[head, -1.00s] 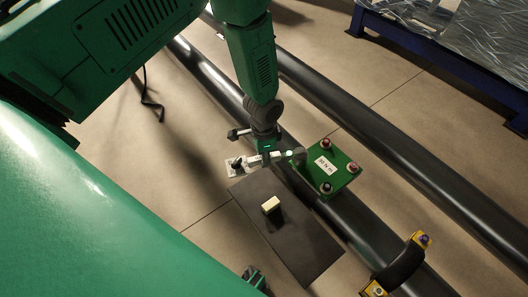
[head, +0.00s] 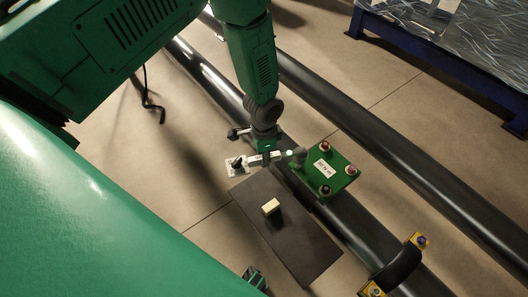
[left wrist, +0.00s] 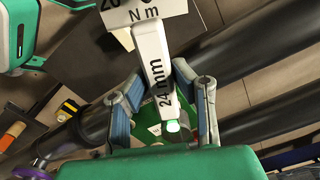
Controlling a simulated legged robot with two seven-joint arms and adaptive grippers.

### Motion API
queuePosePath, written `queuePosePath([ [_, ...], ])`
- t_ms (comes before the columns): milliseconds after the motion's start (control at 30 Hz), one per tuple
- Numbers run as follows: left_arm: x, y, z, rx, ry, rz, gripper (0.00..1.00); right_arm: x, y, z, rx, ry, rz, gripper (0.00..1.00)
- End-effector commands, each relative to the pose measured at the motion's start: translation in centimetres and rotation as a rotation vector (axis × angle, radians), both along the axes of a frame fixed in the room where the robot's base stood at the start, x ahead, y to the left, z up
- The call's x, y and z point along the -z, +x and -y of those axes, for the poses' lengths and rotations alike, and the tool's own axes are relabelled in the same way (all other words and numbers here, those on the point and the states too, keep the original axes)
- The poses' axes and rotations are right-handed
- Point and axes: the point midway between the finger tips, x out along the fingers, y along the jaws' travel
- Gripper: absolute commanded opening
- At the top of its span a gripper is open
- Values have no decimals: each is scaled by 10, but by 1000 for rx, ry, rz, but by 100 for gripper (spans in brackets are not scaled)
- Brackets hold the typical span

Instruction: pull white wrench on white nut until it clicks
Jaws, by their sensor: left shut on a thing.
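The white wrench (head: 262,159) lies level beside the left corner of the green flange plate (head: 330,180). It also shows in the left wrist view (left wrist: 157,62), marked "24 mm", with a "20 N m" tag at its outer end. Its inner end has a small glowing spot and reaches a grey round part (head: 299,154) at the plate corner. Any white nut there is hidden or too small to tell. My left gripper (head: 267,147) is shut on the wrench, with a finger on each side. My right gripper (head: 255,277) shows partly at the bottom edge; its jaws are unclear.
The plate carries several bolts with coloured nuts and a white label. A dark board (head: 300,235) with a pale yellow block (head: 271,206) lies in front. Black pipes (head: 390,150) run diagonally.

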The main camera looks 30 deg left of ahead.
Motion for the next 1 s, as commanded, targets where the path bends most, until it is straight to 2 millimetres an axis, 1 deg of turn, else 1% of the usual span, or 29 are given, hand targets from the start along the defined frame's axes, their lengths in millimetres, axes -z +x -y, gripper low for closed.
queuePosePath([
  [133,-1,0,0,0,0,0,0,-1,0,0,0,0,0,40],
  [233,-5,0,0,0,-1,1,0,-5,0,0,0,0,0,40],
  [567,-31,1,0,0,0,1,0,-27,0,0,0,0,0,40],
  [1000,-30,0,0,0,-1,1,0,-27,0,0,0,0,0,40],
])
